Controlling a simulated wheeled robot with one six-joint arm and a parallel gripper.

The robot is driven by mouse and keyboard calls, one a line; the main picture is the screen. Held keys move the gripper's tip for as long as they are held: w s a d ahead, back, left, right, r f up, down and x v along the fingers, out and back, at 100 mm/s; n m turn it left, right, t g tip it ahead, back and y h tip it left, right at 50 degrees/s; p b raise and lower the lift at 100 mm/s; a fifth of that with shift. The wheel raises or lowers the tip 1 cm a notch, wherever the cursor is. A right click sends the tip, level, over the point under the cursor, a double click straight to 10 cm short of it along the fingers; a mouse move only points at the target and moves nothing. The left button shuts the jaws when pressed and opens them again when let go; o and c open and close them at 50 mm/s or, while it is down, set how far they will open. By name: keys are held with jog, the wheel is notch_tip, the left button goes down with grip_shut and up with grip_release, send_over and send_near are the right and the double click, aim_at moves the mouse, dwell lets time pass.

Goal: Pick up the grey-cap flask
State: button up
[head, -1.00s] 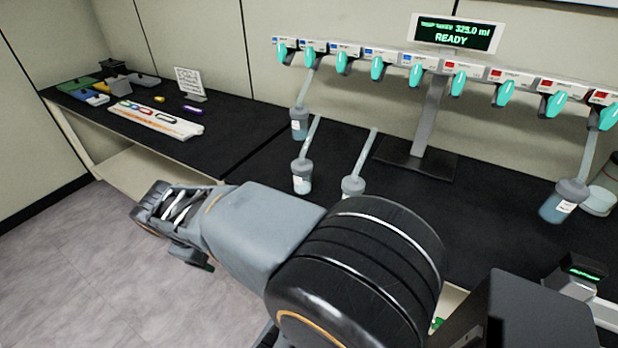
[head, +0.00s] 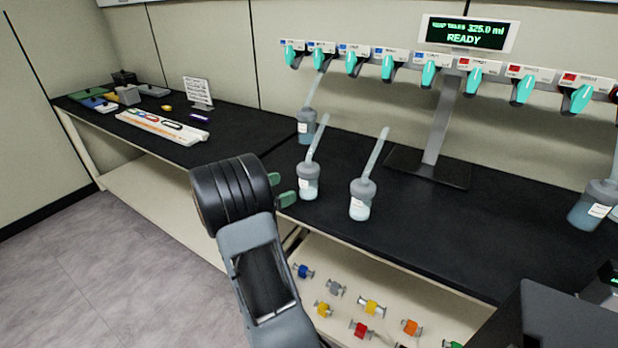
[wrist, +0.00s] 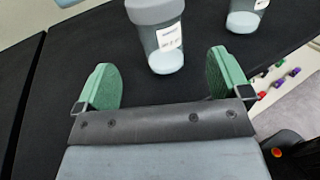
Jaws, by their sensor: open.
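Several grey-cap flasks with angled glass tubes are in the head view. One flask (head: 308,182) stands on the black bench just right of my gripper (head: 281,190). A second flask (head: 361,200) stands to its right, and another (head: 306,126) is behind, its tube up at the manifold. My gripper is open and empty, with green fingers. In the wrist view, a flask (wrist: 158,40) with a white label is just beyond and between the fingertips of my gripper (wrist: 165,78), not touching them. Another flask (wrist: 245,14) is at the upper right.
A manifold with teal valves (head: 429,73) runs along the wall below a READY display (head: 467,33). Its post (head: 440,120) stands on the bench. A further flask (head: 594,205) is at the right. Colored clamps lie on the shelf (head: 345,275) below. A white tray (head: 162,127) is at left.

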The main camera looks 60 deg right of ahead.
aim_at(300, 180)
jog(key=shift+x, duration=4.25)
jog(key=c, duration=1.3)
jog(key=shift+c, duration=0.9)
jog(key=shift+r, duration=0.2)
